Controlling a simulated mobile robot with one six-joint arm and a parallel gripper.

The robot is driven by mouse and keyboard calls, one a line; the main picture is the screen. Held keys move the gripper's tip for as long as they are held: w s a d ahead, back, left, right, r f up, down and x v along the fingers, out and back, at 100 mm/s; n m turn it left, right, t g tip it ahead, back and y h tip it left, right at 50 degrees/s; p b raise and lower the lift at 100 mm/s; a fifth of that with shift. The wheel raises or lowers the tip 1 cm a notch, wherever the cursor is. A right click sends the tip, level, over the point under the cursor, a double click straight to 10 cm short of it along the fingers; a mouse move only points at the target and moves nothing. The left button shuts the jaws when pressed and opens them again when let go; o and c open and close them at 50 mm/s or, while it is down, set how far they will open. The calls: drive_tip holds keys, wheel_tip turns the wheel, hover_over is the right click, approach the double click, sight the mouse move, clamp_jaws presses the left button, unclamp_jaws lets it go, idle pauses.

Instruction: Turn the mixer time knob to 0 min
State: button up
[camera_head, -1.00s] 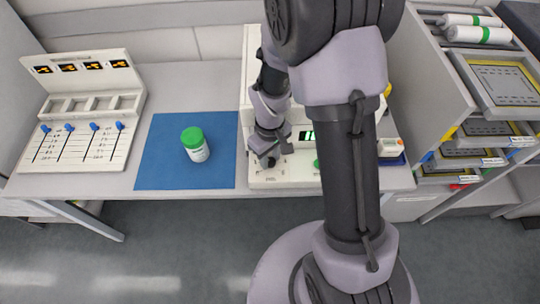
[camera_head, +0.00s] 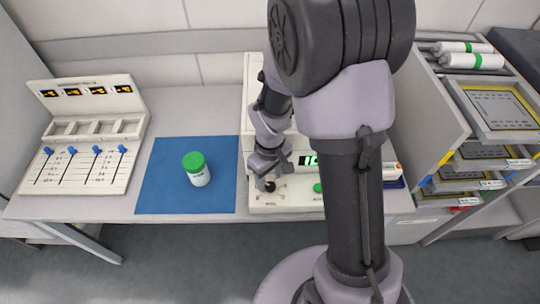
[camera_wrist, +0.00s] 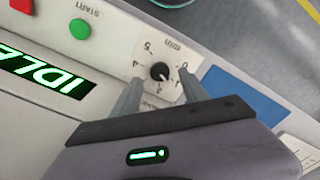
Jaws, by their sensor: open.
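The mixer time knob (camera_wrist: 159,71) is a small black round knob with a white pointer mark on the pale mixer panel (camera_wrist: 115,50). Numbers and the label "min" ring it in the wrist view. The pointer is small there, and I cannot read its exact setting. My gripper (camera_wrist: 158,78) is open, with one finger on each side of the knob and a visible gap to it. In the head view, my gripper (camera_head: 267,183) is at the front left of the mixer (camera_head: 285,203), and my arm hides much of the machine.
A green START button (camera_wrist: 79,29), a red button (camera_wrist: 22,5) and a display reading IDLE (camera_wrist: 48,78) are on the panel. A green-lidded jar (camera_head: 197,170) stands on a blue mat (camera_head: 160,190) to the left. A slider panel (camera_head: 80,165) is farther left; tray shelves (camera_head: 450,130) stand right.

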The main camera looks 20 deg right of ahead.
sight(270, 185)
wheel_tip(270, 185, up, 15)
drive_tip(key=p, duration=0.5)
drive_tip(key=shift+f, duration=0.2)
